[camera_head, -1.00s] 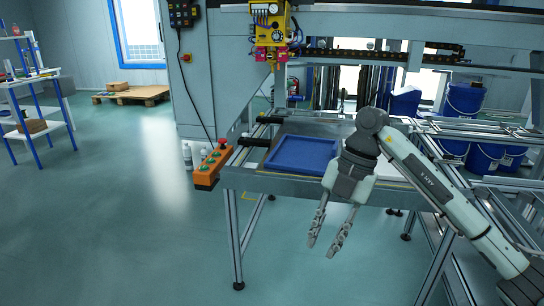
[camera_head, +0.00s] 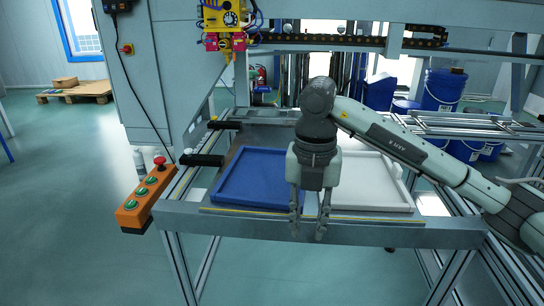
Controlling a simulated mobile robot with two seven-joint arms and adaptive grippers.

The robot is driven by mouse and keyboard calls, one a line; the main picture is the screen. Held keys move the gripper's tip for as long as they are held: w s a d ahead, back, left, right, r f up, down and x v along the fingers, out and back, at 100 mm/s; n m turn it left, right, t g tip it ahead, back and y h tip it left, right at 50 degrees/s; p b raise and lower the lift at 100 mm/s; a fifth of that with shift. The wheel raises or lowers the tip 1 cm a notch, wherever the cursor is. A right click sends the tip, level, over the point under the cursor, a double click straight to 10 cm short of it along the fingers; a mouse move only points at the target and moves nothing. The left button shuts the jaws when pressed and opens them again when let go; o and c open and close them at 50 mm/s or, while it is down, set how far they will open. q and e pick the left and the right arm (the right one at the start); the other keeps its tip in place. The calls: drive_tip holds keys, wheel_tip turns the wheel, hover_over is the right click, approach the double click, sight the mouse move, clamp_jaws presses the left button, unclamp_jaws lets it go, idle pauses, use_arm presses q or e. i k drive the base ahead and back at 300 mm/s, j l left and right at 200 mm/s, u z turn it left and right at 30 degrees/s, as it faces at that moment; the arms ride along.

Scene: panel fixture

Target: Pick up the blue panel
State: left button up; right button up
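The blue panel (camera_head: 250,178) is a flat, square tray-like piece with a raised rim. It lies on the metal fixture table (camera_head: 200,222) in the middle of the head view. My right gripper (camera_head: 308,232) points down in front of the table's near edge, at the blue panel's right side. Its two fingers are apart with a narrow gap, and nothing shows between them. The gripper body hides the panel's right edge. My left gripper is not in view.
A white panel (camera_head: 372,182) lies right of the blue one, partly behind my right arm. An orange button box (camera_head: 146,196) is mounted at the table's left. A yellow and pink machine head (camera_head: 224,22) hangs above. Blue buckets (camera_head: 440,92) stand behind.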

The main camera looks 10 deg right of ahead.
sight(255, 176)
drive_tip(key=i+l, duration=0.2)
drive_tip(key=i, duration=0.3)
drive_tip(key=i+l, duration=0.25)
drive_tip(key=i, duration=0.25)
